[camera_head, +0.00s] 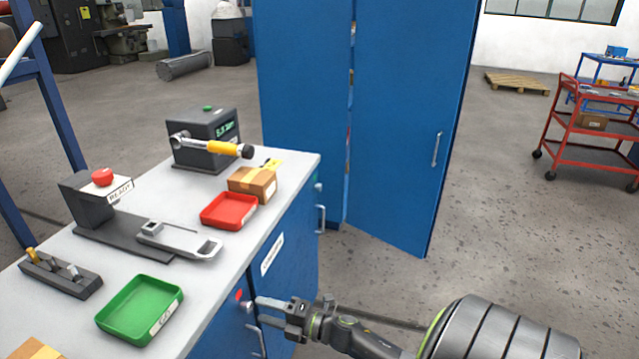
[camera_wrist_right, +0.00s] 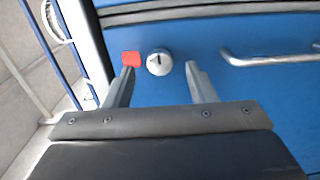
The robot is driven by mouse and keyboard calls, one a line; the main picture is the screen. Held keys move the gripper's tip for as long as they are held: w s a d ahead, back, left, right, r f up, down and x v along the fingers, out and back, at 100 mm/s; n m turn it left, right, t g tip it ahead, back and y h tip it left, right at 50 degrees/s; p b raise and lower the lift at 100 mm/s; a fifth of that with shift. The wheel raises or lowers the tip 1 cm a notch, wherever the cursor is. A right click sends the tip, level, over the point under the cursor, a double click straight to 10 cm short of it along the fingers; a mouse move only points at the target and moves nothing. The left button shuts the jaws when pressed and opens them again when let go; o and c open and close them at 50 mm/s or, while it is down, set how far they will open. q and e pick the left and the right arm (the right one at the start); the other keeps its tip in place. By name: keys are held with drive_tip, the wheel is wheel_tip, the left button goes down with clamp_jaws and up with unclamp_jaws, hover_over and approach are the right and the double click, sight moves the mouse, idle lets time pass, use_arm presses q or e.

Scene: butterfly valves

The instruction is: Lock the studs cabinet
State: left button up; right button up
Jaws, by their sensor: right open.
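The blue cabinet front under the bench carries a white label (camera_head: 271,255), too small to read. A round silver lock (camera_wrist_right: 159,62) with a dark slot sits on a blue front, with a red square (camera_wrist_right: 131,59) to its left and a bar handle (camera_wrist_right: 265,55) to its right. In the head view the red square (camera_head: 240,294) shows at the bench front. My right gripper (camera_head: 260,310) is open in front of the lock. In the wrist view its fingers (camera_wrist_right: 160,70) stand either side of the lock; contact cannot be told. My left gripper is out of view.
The bench top holds a green tray (camera_head: 140,309), a red tray (camera_head: 229,210), a cardboard box (camera_head: 252,183) and a dark device with a display (camera_head: 204,138). A tall blue cabinet (camera_head: 400,120) stands behind with its door ajar. Floor to the right is clear before a red cart (camera_head: 590,148).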

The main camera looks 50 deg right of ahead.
drive_tip(key=b+v, duration=0.2)
drive_tip(key=v, duration=1.2)
drive_tip(key=shift+s, duration=0.25)
drive_tip(key=shift+d, duration=0.1)
drive_tip(key=s+d+f+m+g+h, duration=0.1)
drive_tip(key=s+f+m+g+h, duration=0.15)
drive_tip(key=f+m, duration=0.4)
drive_tip(key=s+d+f+m+g+h+p, duration=0.1)
drive_tip(key=s+d+f+m+g+h, duration=0.2)
drive_tip(key=f, duration=0.7)
drive_tip(key=s+f+m+g+h, duration=0.1)
drive_tip(key=s+f+m+h, duration=0.3)
drive_tip(key=f, duration=0.4)
drive_tip(key=s+a+f+m+g, duration=0.4)
drive_tip(key=s+a+f, duration=0.3)
drive_tip(key=s, duration=0.2)
drive_tip(key=s+a+f+m+g+y+p, duration=0.1)
drive_tip(key=s+a+f+m+g, duration=0.4)
drive_tip(key=s+f, duration=0.3)
drive_tip(key=shift+s+a, duration=0.85)
drive_tip(key=shift+s, duration=0.1)
drive_tip(key=shift+m+y, duration=0.25)
